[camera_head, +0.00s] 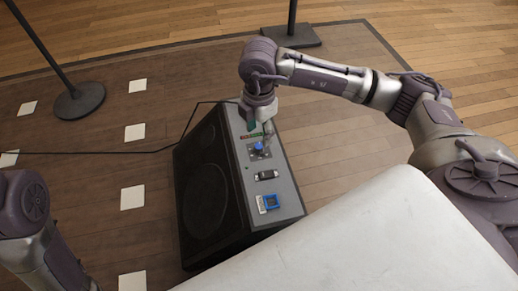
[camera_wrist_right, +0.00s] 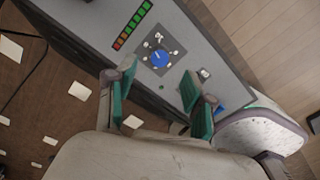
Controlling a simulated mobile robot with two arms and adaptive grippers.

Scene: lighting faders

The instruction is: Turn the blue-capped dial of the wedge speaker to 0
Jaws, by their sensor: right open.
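The wedge speaker (camera_head: 205,195) is a black box with a round grille and a grey control panel on its right side. Its blue-capped dial (camera_head: 259,147) sits on a dark plate in the panel. In the right wrist view the dial (camera_wrist_right: 159,59) has white marks around it; I cannot read its setting. My right gripper (camera_head: 260,128) is just above the panel near the dial. In the right wrist view its teal-padded fingers (camera_wrist_right: 154,82) are apart and empty, with the dial beyond the tips. Of my left arm only links show at the lower left.
A coloured level meter (camera_wrist_right: 132,26) lies beside the dial. A black switch (camera_head: 267,175) and a blue-framed part (camera_head: 269,202) are further down the panel. A black cable (camera_head: 130,152) runs left. Stand bases (camera_head: 80,102) are on the floor. White floor markers (camera_head: 133,197) lie left.

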